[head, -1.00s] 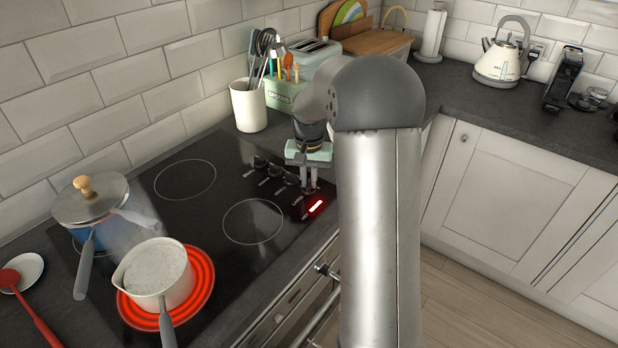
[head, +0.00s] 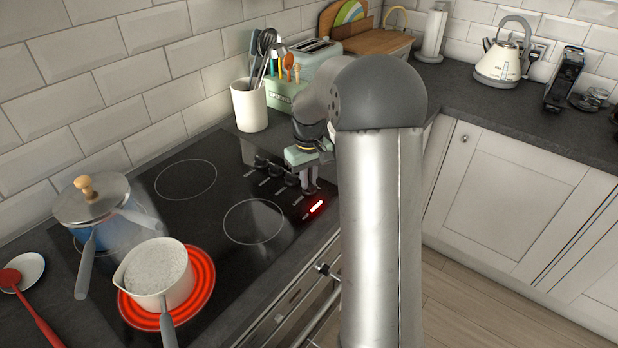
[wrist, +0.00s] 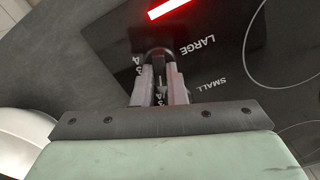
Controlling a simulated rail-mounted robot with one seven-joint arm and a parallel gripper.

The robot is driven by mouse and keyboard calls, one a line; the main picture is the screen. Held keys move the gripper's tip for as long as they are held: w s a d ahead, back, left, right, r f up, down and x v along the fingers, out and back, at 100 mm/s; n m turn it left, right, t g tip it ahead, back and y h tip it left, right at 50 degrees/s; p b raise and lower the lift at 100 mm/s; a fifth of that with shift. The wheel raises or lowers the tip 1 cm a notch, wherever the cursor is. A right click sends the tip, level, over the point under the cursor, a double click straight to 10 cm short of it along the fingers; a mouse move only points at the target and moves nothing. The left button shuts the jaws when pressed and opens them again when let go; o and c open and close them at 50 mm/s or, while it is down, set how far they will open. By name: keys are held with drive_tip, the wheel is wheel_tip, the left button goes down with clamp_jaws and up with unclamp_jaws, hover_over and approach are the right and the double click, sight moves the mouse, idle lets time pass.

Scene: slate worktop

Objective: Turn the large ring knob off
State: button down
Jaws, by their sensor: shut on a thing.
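The large ring knob (wrist: 157,54) is dark and sits beside the printed word LARGE in the wrist view. My gripper (wrist: 160,75) is shut on it, one finger on each side, pointing down at the hob. In the head view my gripper (head: 309,186) is at the near end of the knob row, and its fingers hide most of this knob. A red indicator bar (head: 316,206) is lit next to the knob; it also shows in the wrist view (wrist: 168,9). The large ring (head: 207,290) glows red under a white saucepan (head: 155,280).
Several other black knobs (head: 271,170) run in a row behind my gripper. A lidded blue pot (head: 92,210) stands at the hob's left. A utensil crock (head: 249,106) and green toaster (head: 312,62) stand behind. Two rings are bare.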

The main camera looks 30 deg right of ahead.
drive_tip(key=shift+a+n, duration=0.1)
drive_tip(key=shift+n, duration=1.9)
drive_tip(key=c, duration=1.5)
unclamp_jaws()
drive_tip(key=shift+o, duration=0.2)
drive_tip(key=shift+r, duration=0.15)
wheel_tip(320, 180, up, 17)
drive_tip(key=shift+r, duration=0.15)
